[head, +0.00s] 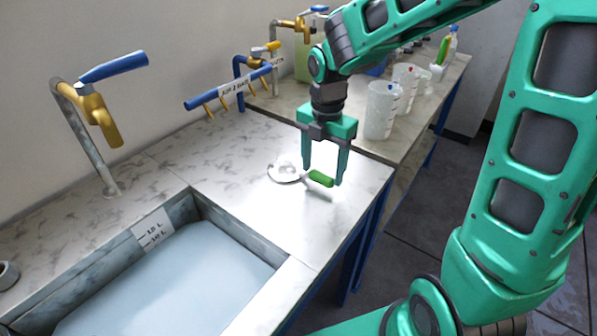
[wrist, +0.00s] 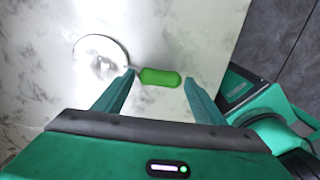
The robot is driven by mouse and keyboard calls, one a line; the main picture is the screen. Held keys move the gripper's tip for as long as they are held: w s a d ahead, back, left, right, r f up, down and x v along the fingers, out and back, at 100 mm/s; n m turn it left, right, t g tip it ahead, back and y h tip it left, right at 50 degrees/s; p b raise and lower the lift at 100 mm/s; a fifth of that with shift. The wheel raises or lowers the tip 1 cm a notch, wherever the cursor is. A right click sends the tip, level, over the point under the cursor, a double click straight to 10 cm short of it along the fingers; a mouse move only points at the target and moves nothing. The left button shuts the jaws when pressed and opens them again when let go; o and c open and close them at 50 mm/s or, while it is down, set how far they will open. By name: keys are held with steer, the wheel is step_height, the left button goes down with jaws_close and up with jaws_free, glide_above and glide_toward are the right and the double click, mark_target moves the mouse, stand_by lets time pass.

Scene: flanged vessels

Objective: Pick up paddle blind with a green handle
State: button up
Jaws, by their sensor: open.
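The paddle blind (head: 284,171) lies flat on the marble counter beside the sink. It has a round shiny metal disc and a green handle (head: 320,178) pointing right. In the wrist view the disc (wrist: 100,57) is at the left and the green handle (wrist: 161,77) is near the middle. My gripper (head: 323,178) is open and points down over the handle. Its two fingers (wrist: 165,84) stand on either side of the handle in the picture, left and right along its length. Whether the fingertips touch the counter cannot be told.
A sink (head: 165,285) with pale liquid is at the front left, with a blue-handled tap (head: 100,115) behind it. A blue rack (head: 228,88) stands at the back. Clear measuring jugs (head: 381,110) stand on the far counter. The counter's right edge is close to the handle.

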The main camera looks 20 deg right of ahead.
mark_target(322, 174)
steer(key=shift+f, duration=1.5)
steer(key=c, duration=1.4)
steer(key=shift+o, duration=0.2)
steer(key=shift+r, duration=0.1)
